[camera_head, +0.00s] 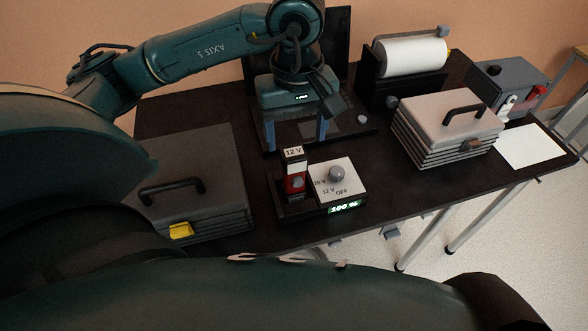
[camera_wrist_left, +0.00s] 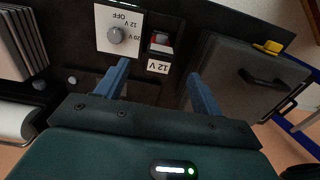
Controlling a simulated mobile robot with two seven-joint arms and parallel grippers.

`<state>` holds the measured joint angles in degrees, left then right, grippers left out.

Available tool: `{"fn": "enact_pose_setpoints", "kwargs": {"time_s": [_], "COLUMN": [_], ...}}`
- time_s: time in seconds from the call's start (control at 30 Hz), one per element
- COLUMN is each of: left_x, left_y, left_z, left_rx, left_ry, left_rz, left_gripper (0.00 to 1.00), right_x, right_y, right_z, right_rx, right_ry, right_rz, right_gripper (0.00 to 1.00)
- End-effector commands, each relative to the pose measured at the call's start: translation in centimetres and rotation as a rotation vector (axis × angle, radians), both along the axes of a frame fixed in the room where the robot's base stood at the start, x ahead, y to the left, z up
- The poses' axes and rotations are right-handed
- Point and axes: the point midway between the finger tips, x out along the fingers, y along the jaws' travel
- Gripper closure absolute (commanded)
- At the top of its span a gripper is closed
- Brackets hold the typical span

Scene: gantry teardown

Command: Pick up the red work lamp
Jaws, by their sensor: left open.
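A small red block with a grey round front (camera_head: 296,184) stands upright in a dark holder beside a white dial panel; I take it for the red work lamp, though its shape is hard to make out. A "12 V" label (camera_head: 293,153) shows just above it. The red block also shows in the left wrist view (camera_wrist_left: 160,40), beyond the fingertips. My left gripper (camera_head: 296,138) is open and empty, behind the block and pointing down; its two blue fingers also show in the left wrist view (camera_wrist_left: 158,75). They do not touch the block. My right gripper is not in view.
The white dial panel (camera_head: 327,188) is right of the block. A dark case (camera_head: 190,160) is at left, a grey ribbed case (camera_head: 440,115) at right. A paper roll (camera_head: 412,57) and a grey box with red parts (camera_head: 510,78) stand behind. The dark table (camera_head: 385,190) is bare between them.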

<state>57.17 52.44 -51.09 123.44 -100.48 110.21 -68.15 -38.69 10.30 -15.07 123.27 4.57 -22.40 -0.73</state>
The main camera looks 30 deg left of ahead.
Motion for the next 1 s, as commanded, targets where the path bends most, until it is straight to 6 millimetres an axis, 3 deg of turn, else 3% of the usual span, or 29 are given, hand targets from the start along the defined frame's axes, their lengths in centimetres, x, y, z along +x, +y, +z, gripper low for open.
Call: {"fn": "enact_pose_setpoints", "kwargs": {"time_s": [0.1,0.27,0.6,0.87,1.0], "left_x": [0.0,0.1,0.7,0.8,0.8], "left_y": [0.0,0.1,0.9,0.9,0.9], "left_z": [-1.5,-2.4,-6.8,-7.3,-7.2], "left_rx": [0.0,-0.001,-0.002,-0.003,-0.003], "left_ry": [0.003,0.002,0.003,0.0,0.0], "left_rz": [0.0,0.002,-0.001,-0.001,-0.001], "left_gripper": [0.33,0.33,0.33,0.33,0.42], "right_x": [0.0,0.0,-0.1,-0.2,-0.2], "right_y": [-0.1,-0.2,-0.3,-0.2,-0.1], "right_z": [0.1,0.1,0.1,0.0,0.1], "right_rx": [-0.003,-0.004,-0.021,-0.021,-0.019], "right_ry": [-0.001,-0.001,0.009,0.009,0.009], "right_rz": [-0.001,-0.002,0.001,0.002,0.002], "right_gripper": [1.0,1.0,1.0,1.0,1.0]}}
